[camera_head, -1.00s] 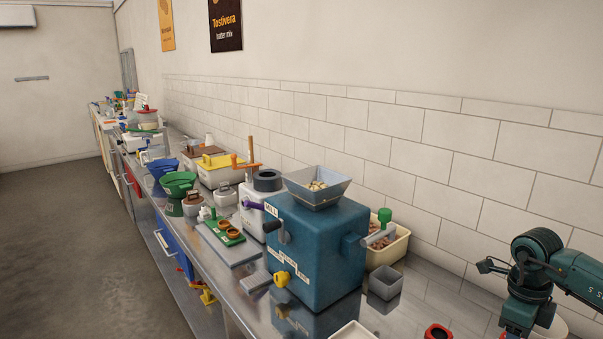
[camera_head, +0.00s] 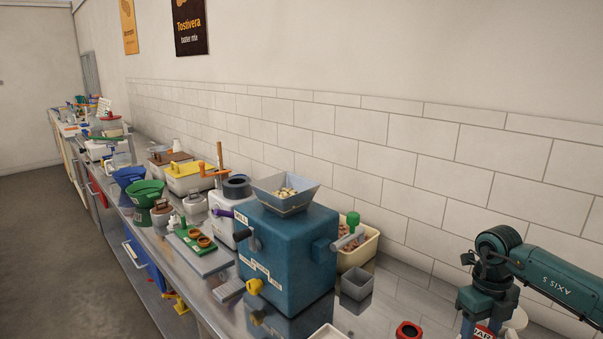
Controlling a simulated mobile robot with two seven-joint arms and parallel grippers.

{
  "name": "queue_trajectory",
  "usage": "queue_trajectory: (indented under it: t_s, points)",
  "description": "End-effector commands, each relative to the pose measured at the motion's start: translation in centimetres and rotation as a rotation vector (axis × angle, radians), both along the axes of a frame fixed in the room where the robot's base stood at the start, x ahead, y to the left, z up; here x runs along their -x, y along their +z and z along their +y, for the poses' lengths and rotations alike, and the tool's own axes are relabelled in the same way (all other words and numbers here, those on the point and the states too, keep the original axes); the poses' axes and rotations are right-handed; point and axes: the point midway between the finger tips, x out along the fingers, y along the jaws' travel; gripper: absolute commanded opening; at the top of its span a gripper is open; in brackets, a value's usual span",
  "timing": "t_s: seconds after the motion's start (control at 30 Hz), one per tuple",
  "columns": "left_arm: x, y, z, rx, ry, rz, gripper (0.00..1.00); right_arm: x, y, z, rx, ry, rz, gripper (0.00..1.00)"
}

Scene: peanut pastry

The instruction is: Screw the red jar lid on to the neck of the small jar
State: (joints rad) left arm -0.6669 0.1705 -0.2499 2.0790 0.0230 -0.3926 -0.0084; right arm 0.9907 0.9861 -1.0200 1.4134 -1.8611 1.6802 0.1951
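A red ring-shaped piece with a dark middle (camera_head: 408,331) lies on the steel counter at the bottom edge, partly cut off. It may be the red jar lid; I cannot tell for sure. My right arm comes in from the right, with its gripper (camera_head: 481,325) pointing down at the bottom edge. A red-and-white label (camera_head: 484,333) shows between the blue fingers, probably on the small jar. The frame cuts off the fingertips and the labelled thing, so their contact and the jar's neck are hidden. My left gripper is not in view.
A big teal mill (camera_head: 287,262) with a grey hopper stands left of the red piece. A small grey open box (camera_head: 356,284) and a cream bin (camera_head: 366,251) stand beside it. A white tray (camera_head: 327,333) is cut off at the bottom. The tiled wall runs behind.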

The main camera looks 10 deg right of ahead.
Motion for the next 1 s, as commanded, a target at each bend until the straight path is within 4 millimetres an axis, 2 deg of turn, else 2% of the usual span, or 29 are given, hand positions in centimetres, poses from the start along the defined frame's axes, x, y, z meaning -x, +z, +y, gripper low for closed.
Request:
queue_trajectory:
  t_s: [0.03,0.13,0.17,0.47,0.87,1.0]
  points:
    - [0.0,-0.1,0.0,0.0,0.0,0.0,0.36,0.4,-1.0,0.4,-0.005,0.006,0.017,0.18]
    - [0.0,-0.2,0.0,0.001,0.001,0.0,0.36,0.4,-1.0,0.4,-0.006,0.008,0.017,0.18]
    - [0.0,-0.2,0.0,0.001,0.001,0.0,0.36,0.4,-1.0,0.4,-0.006,0.008,0.017,0.52]
    - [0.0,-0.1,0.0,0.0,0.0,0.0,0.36,0.4,-1.0,0.2,-0.001,0.008,0.018,0.77]
    - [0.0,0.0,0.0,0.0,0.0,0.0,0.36,0.5,-0.8,-0.1,0.004,0.003,0.022,0.77]
    - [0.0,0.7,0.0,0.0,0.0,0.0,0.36,0.5,0.2,-0.1,0.005,0.002,0.022,0.77]
